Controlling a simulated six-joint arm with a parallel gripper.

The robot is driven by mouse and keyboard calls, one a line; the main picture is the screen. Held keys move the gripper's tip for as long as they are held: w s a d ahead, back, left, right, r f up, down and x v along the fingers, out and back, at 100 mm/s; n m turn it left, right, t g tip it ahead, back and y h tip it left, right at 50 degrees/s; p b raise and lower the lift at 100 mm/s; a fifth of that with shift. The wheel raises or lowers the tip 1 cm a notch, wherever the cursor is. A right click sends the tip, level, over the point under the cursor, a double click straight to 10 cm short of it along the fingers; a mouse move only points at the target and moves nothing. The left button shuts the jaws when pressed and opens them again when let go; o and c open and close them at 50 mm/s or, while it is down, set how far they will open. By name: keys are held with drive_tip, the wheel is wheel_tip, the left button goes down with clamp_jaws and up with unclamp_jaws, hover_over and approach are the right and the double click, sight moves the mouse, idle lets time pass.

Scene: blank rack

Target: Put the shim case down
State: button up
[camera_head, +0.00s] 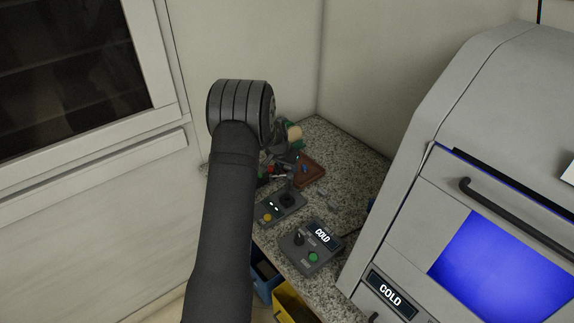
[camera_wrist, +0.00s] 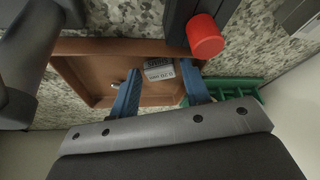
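In the wrist view, a small pale case with printed label lines (camera_wrist: 158,69), which I take for the shim case, shows between the tips of my gripper's two blue fingers (camera_wrist: 160,78). The fingers stand apart, and a narrow gap shows at the case's right side. A brown tray (camera_wrist: 85,47) lies under the case and fingers. I cannot tell whether the case rests on the tray floor.
A red-capped dark post (camera_wrist: 205,36) stands close to the right finger. A green rack (camera_wrist: 235,88) is at the right. Control boxes (camera_head: 312,247) sit on the speckled counter (camera_head: 345,150), beside a large grey machine (camera_head: 480,130). Blue and yellow bins (camera_head: 293,302) are below.

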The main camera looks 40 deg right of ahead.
drive_tip(key=shift+o, duration=0.5)
drive_tip(key=shift+r, duration=0.1)
drive_tip(key=shift+r, duration=0.2)
drive_tip(key=v, duration=1.1)
drive_tip(key=shift+a+r, duration=0.2)
drive_tip(key=shift+r, duration=0.15)
drive_tip(key=x, duration=1.2)
drive_tip(key=shift+s, duration=0.1)
drive_tip(key=shift+r, duration=1.05)
